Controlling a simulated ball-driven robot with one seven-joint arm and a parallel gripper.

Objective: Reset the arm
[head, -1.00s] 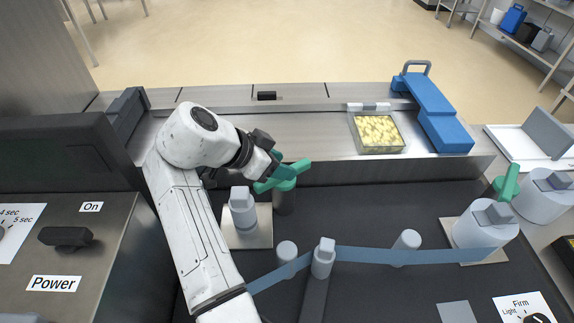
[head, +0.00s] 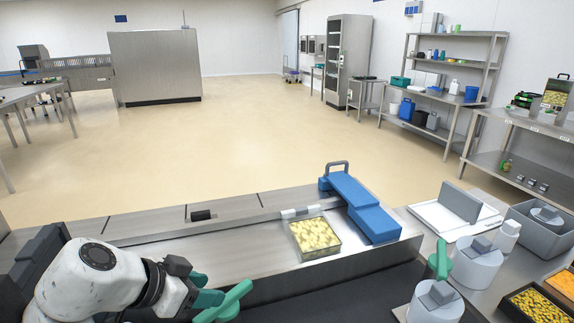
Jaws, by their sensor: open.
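My arm shows at the lower left of the head view, bent at a white joint. My gripper (head: 222,299), with green fingers, is at its end, low in the picture and to the left of the food tray. The fingers are apart and I see nothing between them. The gripper is in front of the steel ledge of the tray sealer (head: 150,224); its height above the dark surface cannot be told.
A clear tray of yellow pieces (head: 315,236) sits on the steel ledge beside a blue handled block (head: 360,206). Grey-white cylinders (head: 476,266) stand at the lower right, near a grey bin (head: 540,228). Shelves (head: 455,62) line the right wall. The floor beyond is open.

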